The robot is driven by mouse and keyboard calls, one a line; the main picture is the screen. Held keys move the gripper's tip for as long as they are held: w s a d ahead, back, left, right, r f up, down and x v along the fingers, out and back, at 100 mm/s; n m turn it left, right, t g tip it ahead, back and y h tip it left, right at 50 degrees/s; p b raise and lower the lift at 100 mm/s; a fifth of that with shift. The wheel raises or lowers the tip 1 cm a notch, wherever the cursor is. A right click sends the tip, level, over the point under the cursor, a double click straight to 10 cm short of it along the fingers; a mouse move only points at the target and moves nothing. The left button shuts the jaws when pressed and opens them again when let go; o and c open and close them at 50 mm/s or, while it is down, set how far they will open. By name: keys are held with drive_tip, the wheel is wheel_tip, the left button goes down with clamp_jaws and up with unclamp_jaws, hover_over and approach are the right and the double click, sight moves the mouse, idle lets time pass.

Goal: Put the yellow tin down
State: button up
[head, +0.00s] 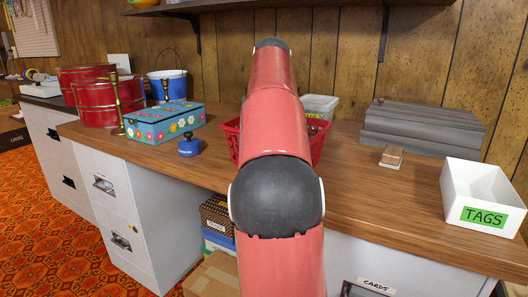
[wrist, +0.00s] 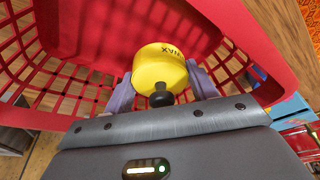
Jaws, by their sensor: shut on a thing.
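The yellow tin (wrist: 160,66), with dark lettering and a black knob, is between the two fingers of my gripper (wrist: 162,88) in the wrist view. My gripper is shut on it. The red mesh basket (wrist: 60,72) surrounds the tin in that view; I cannot tell whether the tin touches its floor or hangs above it. In the head view the basket (head: 320,142) stands on the wooden bench, largely hidden behind my arm. The tin and my gripper are hidden there.
On the wooden bench (head: 350,175), a blue flowered box (head: 160,128) and a blue knobbed object (head: 189,146) stand left of the basket. Right are a small wooden block (head: 391,157), grey stack (head: 420,128) and white TAGS box (head: 480,190). Bench is clear around the block.

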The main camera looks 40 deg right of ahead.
drive_tip(key=shift+f+b, duration=0.3)
drive_tip(key=shift+f, duration=0.95)
drive_tip(key=o, duration=1)
drive_tip(key=shift+f, duration=0.15)
drive_tip(key=shift+o, duration=0.2)
drive_tip(key=p+v, duration=0.4)
drive_tip(key=v, duration=0.8)
drive_tip(key=shift+p, duration=0.3)
